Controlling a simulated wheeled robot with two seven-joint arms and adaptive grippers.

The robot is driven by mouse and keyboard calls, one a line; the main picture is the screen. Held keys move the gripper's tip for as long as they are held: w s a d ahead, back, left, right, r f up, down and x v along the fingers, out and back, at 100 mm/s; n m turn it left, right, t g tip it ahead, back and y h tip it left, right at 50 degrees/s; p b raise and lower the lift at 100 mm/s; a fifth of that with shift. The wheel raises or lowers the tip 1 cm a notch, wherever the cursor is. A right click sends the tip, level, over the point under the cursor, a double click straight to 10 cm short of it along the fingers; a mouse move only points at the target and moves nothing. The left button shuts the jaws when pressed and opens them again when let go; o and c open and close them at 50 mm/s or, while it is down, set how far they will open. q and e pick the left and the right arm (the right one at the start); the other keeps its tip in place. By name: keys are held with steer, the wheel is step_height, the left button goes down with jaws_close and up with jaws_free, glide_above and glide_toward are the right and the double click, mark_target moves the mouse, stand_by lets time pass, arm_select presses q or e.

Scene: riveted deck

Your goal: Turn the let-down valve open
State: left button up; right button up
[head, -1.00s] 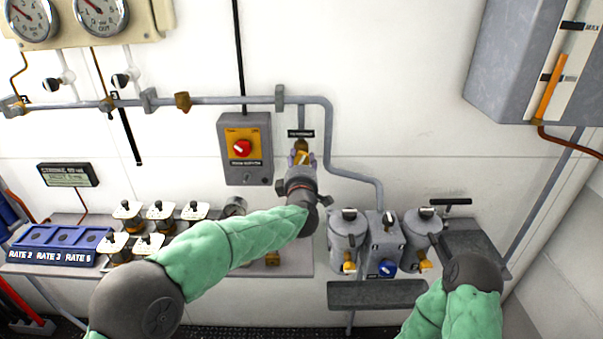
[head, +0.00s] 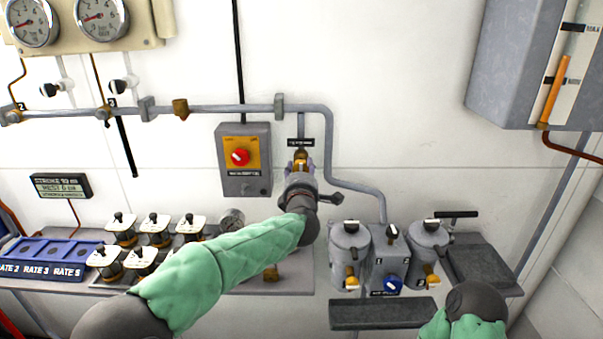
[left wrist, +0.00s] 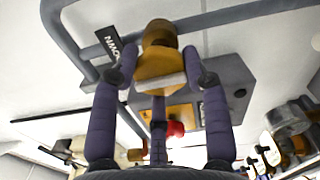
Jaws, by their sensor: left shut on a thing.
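The let-down valve is a brass-yellow fitting (head: 300,155) on a short drop from the grey wall pipe, under a small black label (head: 300,142). In the left wrist view the valve body (left wrist: 158,62) is close in front, with a pale bar-like handle (left wrist: 160,83) across it. My left gripper (head: 300,166) is shut on the valve handle, with purple fingers on both sides of it (left wrist: 160,78). The label (left wrist: 110,44) in the wrist view is partly readable as ending in "DOWN". My right arm shows at the lower right; its gripper is out of view.
A grey switch box (head: 243,160) with a red knob (head: 240,157) is left of the valve. Two gauges (head: 102,18) are at upper left. Grey canisters (head: 350,250) stand below right, and several white-topped plungers (head: 155,225) below left. A grey pipe (head: 330,150) bends close right.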

arm_select(q)
steer(key=shift+a, duration=0.2)
steer(key=o, duration=1.1)
steer(key=shift+w+a, duration=0.1)
steer(key=shift+o, duration=0.2)
steer(key=s, duration=1.2)
